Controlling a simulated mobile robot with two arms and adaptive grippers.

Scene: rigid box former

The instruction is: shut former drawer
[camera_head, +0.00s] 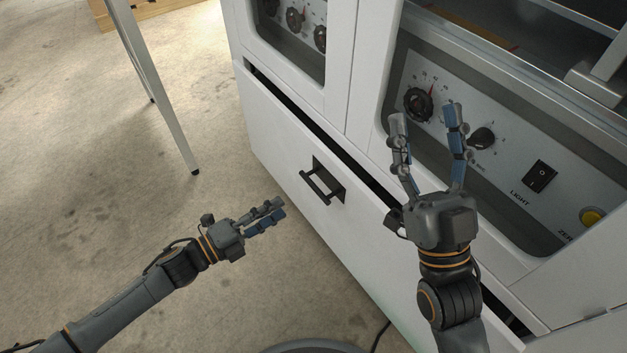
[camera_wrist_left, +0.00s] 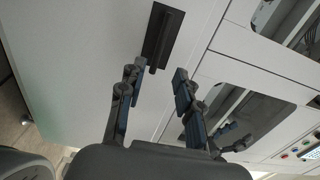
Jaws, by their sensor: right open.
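The white former drawer (camera_head: 280,135) is the low front panel of the machine. A dark gap runs along its top edge, so it stands slightly out. Its black handle (camera_head: 322,182) sits in a dark recess; the handle also shows in the left wrist view (camera_wrist_left: 162,38). My left gripper (camera_head: 276,209) is to the left of the handle and apart from it. In the left wrist view its fingers (camera_wrist_left: 158,75) are parted with nothing between them, and the handle lies beyond their tips. My right gripper (camera_head: 425,114) is open and empty, in front of the control panel.
A grey table leg (camera_head: 160,95) stands at the upper left. The concrete floor (camera_head: 90,215) left of the drawer is clear.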

